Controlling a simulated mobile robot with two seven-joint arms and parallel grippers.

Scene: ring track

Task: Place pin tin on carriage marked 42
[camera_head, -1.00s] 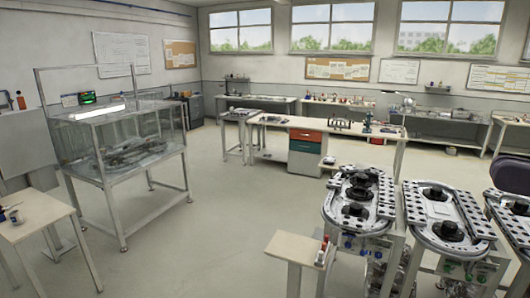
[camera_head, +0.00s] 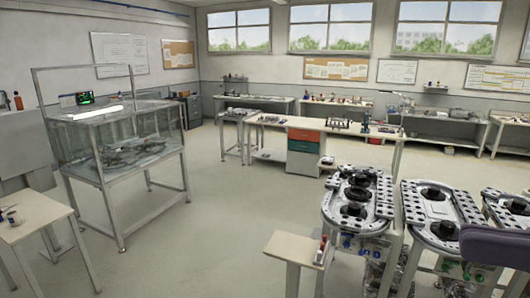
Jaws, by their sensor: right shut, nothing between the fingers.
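Several ring tracks stand at the right: a left one (camera_head: 329,205), a middle one (camera_head: 411,205) and one partly cut off (camera_head: 487,200). Dark round pieces sit on and inside them. I cannot read a 42 on any carriage. I cannot pick out the pin tin for sure; a small red and white object (camera_head: 321,251) stands at the right end of a small wooden table. My right gripper (camera_head: 494,246) shows as a dark purple-grey rounded part at the right edge, in front of the tracks. It is shut and empty; its fingers cannot be made out. My left gripper is out of view.
The small wooden table (camera_head: 290,247) adjoins the left track. A glass tank on a metal frame (camera_head: 184,160) and another small table (camera_head: 35,215) stand at the left. Workbenches (camera_head: 335,137) line the back. The floor (camera_head: 215,225) between is clear.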

